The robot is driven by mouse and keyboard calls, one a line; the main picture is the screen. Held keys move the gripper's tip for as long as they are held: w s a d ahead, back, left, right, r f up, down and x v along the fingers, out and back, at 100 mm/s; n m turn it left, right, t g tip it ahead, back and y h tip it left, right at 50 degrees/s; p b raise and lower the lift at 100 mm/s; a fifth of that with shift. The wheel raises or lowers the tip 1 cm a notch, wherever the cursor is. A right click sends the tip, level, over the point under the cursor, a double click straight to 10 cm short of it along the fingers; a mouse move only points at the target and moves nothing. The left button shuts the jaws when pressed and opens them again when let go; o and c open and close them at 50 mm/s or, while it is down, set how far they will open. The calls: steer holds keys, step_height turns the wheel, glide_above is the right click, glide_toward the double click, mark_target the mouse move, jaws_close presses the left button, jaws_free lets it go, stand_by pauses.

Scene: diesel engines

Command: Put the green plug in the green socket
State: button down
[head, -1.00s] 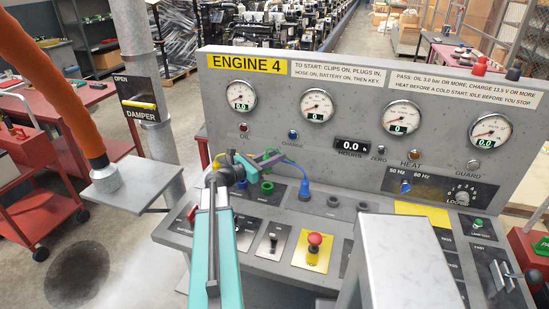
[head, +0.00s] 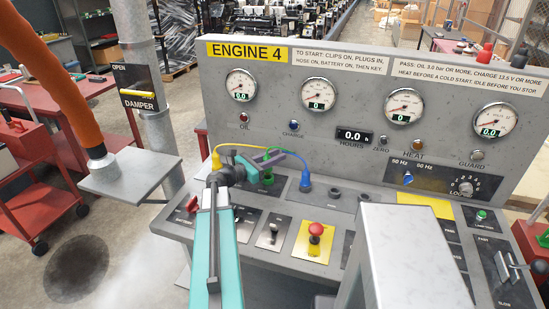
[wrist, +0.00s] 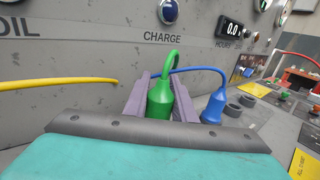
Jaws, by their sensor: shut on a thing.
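My gripper (head: 266,158) has its purple fingers closed around the green plug (wrist: 159,100). The plug stands roughly upright between them, its green cable looping up from its top. In the head view a green shape (head: 267,178) shows just below the fingers, above the panel desk. I cannot tell there how much is plug and how much is green socket. In the wrist view the plug's lower end and the socket are hidden behind my gripper body, so I cannot tell whether the plug is seated.
The blue plug (wrist: 213,108) stands just right of my gripper, its blue cable arching behind. A yellow cable (wrist: 60,84) runs at the left. Empty dark sockets (wrist: 234,108) lie farther right. The upright gauge panel (head: 345,100) rises behind. A red stop button (head: 316,229) stands in front.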

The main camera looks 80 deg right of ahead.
steer(key=shift+f+b, duration=0.8)
steer(key=shift+f, duration=0.65)
steer(key=c, duration=1.4)
jaws_free()
steer(key=shift+f, duration=0.1)
steer(key=b+v, duration=0.2)
steer(key=v, duration=0.4)
steer(key=shift+w+a, duration=0.2)
steer(key=shift+w, duration=0.05)
steer(key=shift+w+a, duration=0.3)
steer(key=shift+w, duration=0.05)
